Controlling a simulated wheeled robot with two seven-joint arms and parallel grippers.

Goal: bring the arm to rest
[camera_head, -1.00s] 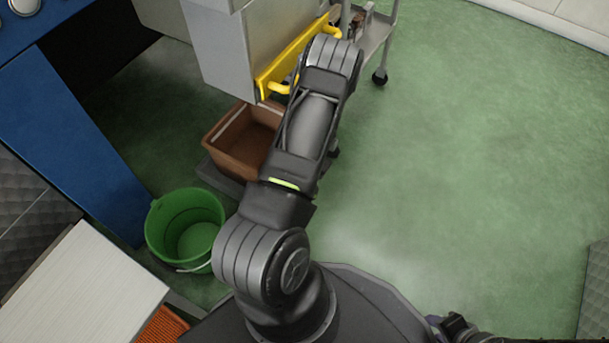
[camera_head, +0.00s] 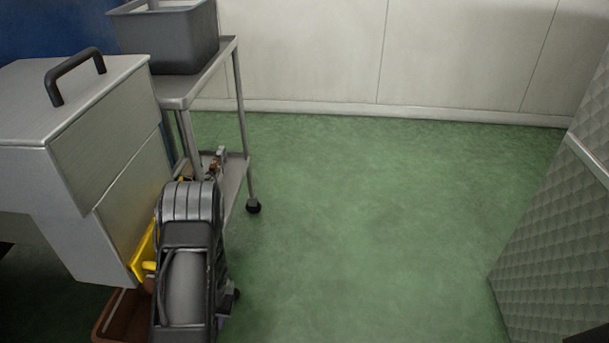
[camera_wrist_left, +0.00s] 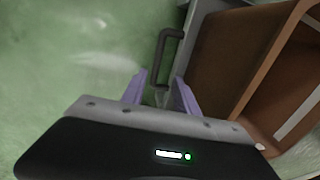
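My arm shows in the head view at the lower left as a dark grey link with a ribbed joint, in front of the machine and its yellow bar. My right gripper is not in view.
A brown crate (camera_head: 106,318) lies low left; it fills the right of the wrist view (camera_wrist_left: 232,50). A grey machine (camera_head: 105,185) with a yellow bar (camera_head: 143,256) and a wheeled trolley (camera_head: 241,110) carrying a grey bin (camera_head: 180,38) stand left. A quilted panel (camera_head: 560,240) stands right. Green floor between is clear.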

